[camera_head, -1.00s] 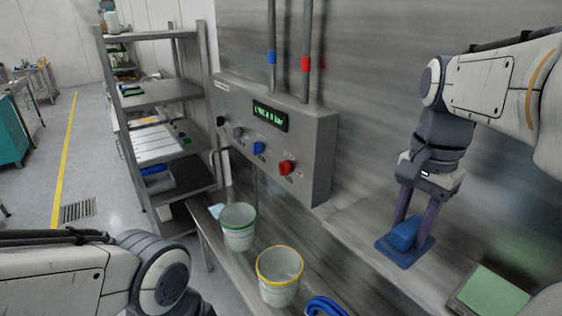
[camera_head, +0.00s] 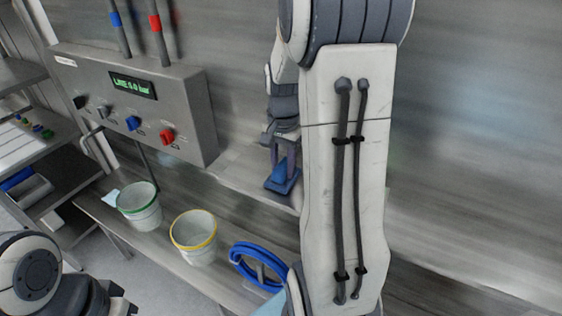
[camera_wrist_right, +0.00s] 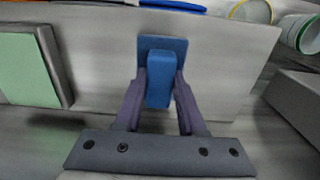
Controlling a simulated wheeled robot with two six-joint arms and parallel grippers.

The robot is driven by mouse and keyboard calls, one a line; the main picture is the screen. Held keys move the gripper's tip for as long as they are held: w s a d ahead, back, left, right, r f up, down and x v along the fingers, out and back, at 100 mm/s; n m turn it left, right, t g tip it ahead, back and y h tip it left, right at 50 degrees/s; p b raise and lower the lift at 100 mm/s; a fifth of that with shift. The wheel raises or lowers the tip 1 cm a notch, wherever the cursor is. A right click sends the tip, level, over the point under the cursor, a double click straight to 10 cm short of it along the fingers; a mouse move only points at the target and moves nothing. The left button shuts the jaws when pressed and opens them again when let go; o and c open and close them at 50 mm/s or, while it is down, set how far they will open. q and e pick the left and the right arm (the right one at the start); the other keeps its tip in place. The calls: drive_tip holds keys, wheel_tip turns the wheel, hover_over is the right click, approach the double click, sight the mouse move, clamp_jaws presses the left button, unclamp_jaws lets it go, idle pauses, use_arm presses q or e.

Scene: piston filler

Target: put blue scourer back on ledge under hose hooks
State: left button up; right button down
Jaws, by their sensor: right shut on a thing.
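The blue scourer (camera_head: 281,184), a flat pad with a raised block grip, is at the steel ledge (camera_head: 238,172) along the wall, right of the control box. My right gripper (camera_head: 285,163) points down and is shut on the block, with a finger on each side. The right wrist view shows the scourer (camera_wrist_right: 158,82) between the two purple fingers, over the pale ledge (camera_wrist_right: 215,75). I cannot tell whether the pad touches the ledge. My left arm shows at the lower left, but its fingers cannot be made out. No hose hooks can be made out.
The control box (camera_head: 190,110) stands close left of the scourer. A green-rimmed bucket (camera_head: 140,207), a yellow-rimmed bucket (camera_head: 194,238) and a blue hose coil (camera_head: 255,268) are on the lower bench. A green-topped block (camera_wrist_right: 28,70) sits on the ledge. My right arm hides much of the ledge.

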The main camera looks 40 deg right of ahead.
drive_tip(key=shift+f, duration=0.1)
drive_tip(key=c, duration=0.5)
unclamp_jaws()
